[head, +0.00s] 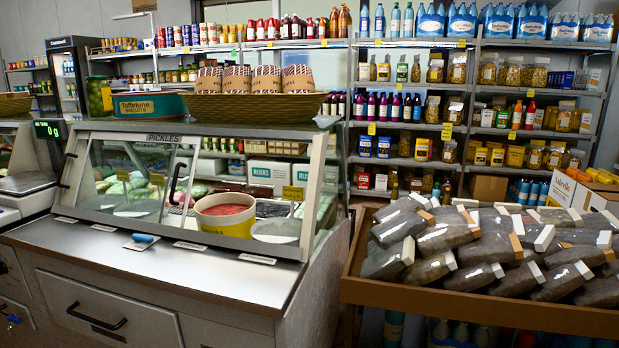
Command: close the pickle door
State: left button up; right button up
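A glass-fronted counter case (300,140) stands at left, with a PICKLES label (163,138) on its top rail. Its sloped front has glass panels in metal frames. One black handle (68,170) is at the far left edge and another black handle (176,182) is near the middle. The left glass panel (120,180) shows reflections. The right part of the front looks clear, with a yellow tub of red food (224,214) behind it; I cannot tell for certain whether this part is uncovered. Neither of my grippers is in view.
A steel counter ledge (200,275) with a drawer (105,315) lies before the case. A wicker basket (255,106) of packages and a green jar (99,96) stand on top. A wooden bin (480,311) of bagged goods stands at right. Stocked shelves line the back.

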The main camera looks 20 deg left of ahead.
aim_at(184, 138)
jog(key=u, duration=1.7)
jog(key=k, duration=0.65)
jog(key=u, duration=0.75)
jog(key=i, duration=1.35)
jog(key=z, duration=0.6)
